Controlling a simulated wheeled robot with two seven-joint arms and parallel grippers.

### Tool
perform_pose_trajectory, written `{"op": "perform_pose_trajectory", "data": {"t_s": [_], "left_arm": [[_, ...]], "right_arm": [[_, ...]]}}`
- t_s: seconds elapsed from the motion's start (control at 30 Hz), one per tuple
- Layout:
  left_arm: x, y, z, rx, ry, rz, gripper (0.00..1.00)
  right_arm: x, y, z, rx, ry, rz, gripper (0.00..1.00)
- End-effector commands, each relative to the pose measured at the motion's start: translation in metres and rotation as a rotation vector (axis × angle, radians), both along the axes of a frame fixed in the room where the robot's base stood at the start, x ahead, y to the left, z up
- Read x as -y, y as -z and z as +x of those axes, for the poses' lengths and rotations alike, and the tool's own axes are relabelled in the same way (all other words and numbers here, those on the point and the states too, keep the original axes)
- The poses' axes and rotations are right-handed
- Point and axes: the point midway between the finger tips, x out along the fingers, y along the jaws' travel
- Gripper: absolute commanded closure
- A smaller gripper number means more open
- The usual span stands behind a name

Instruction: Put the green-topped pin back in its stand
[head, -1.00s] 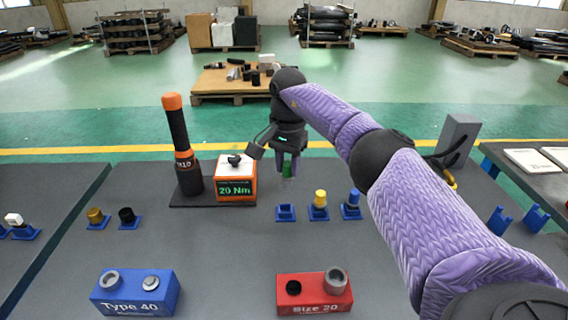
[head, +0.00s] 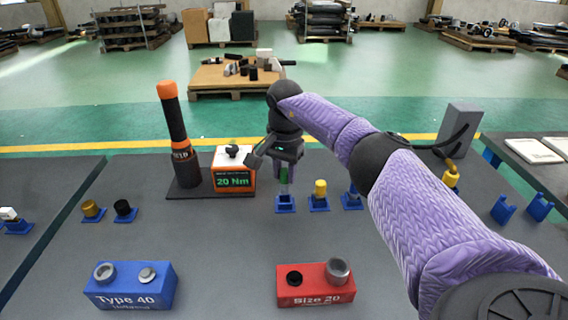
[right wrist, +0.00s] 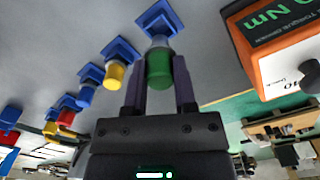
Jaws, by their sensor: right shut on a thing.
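My right gripper (head: 285,182) is shut on the green-topped pin (head: 284,174), which hangs upright with its green top between the fingers. In the right wrist view the green top (right wrist: 158,70) sits between the two dark fingers, with a pale lower part pointing at the blue stand (right wrist: 158,18). In the head view this stand (head: 285,206) is right below the gripper. The pin's lower end is at or just above it; I cannot tell whether it is inside. My left gripper is not in view.
A yellow-topped pin (head: 320,188) and a blue-topped pin stand close by on the right. A torque tester (head: 235,172) reading 20 Nm is at the left. A red Size 20 block (head: 316,296) and a blue Type 40 block (head: 130,296) are in front.

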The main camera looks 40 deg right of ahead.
Motion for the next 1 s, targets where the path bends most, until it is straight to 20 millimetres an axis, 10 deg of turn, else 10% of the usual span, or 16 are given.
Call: {"op": "perform_pose_trajectory", "data": {"t_s": [1.0], "left_arm": [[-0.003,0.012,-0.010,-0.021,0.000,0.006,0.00]], "right_arm": [[0.000,0.025,0.000,-0.001,0.001,0.000,1.00]]}}
